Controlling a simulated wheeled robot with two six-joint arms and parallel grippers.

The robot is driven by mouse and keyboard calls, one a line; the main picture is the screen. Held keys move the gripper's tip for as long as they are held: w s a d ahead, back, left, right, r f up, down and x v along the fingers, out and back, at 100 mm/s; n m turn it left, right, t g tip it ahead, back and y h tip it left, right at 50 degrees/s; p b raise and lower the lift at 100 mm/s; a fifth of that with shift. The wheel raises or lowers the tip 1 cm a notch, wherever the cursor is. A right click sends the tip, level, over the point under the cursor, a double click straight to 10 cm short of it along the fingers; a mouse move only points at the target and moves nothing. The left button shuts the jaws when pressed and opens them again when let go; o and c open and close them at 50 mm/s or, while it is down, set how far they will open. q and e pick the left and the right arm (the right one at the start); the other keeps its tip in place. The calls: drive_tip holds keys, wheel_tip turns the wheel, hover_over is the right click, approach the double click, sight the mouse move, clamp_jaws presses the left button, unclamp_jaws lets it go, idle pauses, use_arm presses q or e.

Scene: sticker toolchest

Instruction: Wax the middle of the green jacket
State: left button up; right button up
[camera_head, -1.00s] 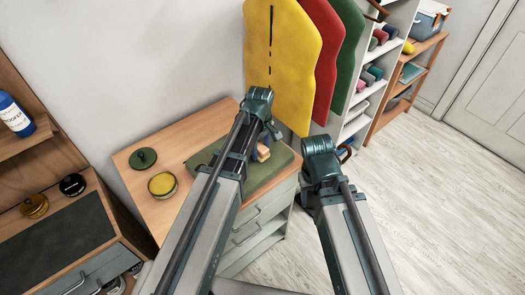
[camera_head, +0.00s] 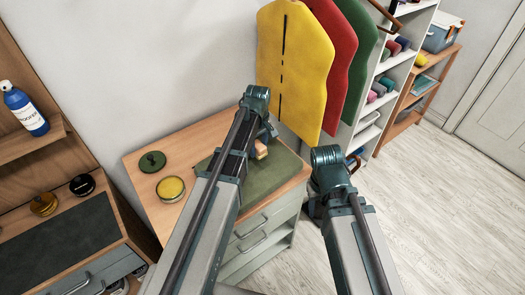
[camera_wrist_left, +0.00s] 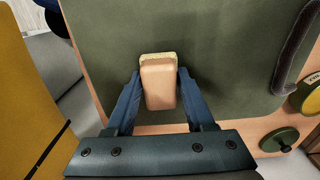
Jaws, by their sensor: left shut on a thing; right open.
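The green jacket (camera_head: 361,62) hangs at the back, partly hidden behind the red jacket (camera_head: 332,50) and the yellow jacket (camera_head: 290,70). My left gripper (camera_head: 260,143) is over the cabinet top, shut on a small tan-backed block with a pale yellow sponge face (camera_head: 261,149). In the left wrist view the block (camera_wrist_left: 158,88) sits between the two fingers, over a green mat (camera_wrist_left: 225,60). An open round tin of yellow wax (camera_head: 171,188) and its dark green lid (camera_head: 153,161) stand left of the mat. My right gripper (camera_head: 354,163) is open and empty, beside the cabinet.
The wooden cabinet top (camera_head: 140,205) carries the mat and tin. A workbench with a blue bottle (camera_head: 26,112) and small jars is at left. White shelves (camera_head: 375,118) stand behind the jackets. The floor (camera_head: 440,200) at right is clear.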

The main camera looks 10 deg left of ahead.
use_arm(q)
drive_tip(key=shift+w+a, duration=0.2)
drive_tip(key=shift+a, duration=0.05)
drive_tip(key=shift+w+a, duration=0.55)
drive_tip(key=shift+a, duration=0.2)
drive_tip(key=shift+w+a, duration=0.55)
drive_tip(key=shift+a, duration=0.15)
drive_tip(key=shift+s+a, duration=0.15)
drive_tip(key=shift+s+a, duration=0.55)
drive_tip(key=shift+s, duration=0.15)
drive_tip(key=shift+d, duration=0.1)
drive_tip(key=shift+s+d+f, duration=0.1)
drive_tip(key=shift+s+d, duration=0.5)
drive_tip(key=shift+d, duration=0.2)
drive_tip(key=shift+s+d, duration=0.55)
drive_tip(key=shift+d, duration=0.2)
